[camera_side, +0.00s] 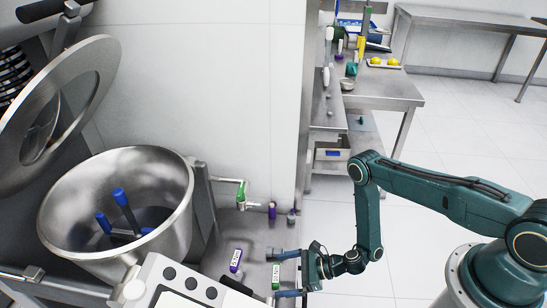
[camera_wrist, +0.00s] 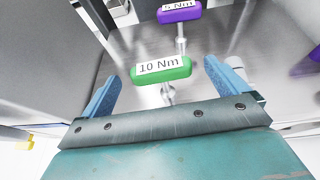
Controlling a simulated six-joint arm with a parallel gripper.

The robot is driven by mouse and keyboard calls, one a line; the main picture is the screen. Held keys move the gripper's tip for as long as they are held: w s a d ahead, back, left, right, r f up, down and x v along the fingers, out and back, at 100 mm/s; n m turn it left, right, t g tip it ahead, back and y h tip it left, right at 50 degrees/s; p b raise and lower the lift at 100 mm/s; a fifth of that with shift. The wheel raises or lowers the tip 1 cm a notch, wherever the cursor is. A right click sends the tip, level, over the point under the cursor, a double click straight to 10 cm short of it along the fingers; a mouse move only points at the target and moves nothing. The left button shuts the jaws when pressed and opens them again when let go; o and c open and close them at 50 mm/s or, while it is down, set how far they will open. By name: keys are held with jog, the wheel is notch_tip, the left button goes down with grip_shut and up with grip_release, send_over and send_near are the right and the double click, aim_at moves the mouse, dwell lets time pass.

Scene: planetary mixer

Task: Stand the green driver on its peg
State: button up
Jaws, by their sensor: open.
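The green driver (camera_side: 276,275) has a handle labelled 10 Nm and a metal shaft. It is on the grey metal surface at the front of the side view. In the wrist view its green handle (camera_wrist: 161,73) lies crosswise between my blue fingers, with visible gaps at both ends. My gripper (camera_side: 284,274) is open around the handle, one finger on each side; it also shows in the wrist view (camera_wrist: 160,85). I see no grip on the handle. Which part is the green driver's peg, I cannot tell.
A purple driver (camera_side: 235,261) labelled 5 Nm is close to the left; it also shows in the wrist view (camera_wrist: 180,12). Small purple-topped items (camera_side: 272,210) stand behind. A steel mixer bowl (camera_side: 60,225) and a control box (camera_side: 180,285) are left. A cluttered bench (camera_side: 405,90) is behind.

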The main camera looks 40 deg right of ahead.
jog(key=shift+x, duration=2.45)
jog(key=shift+r, duration=0.1)
jog(key=c, duration=1.1)
jog(key=shift+r, duration=0.1)
notch_tip(320, 180, up, 20)
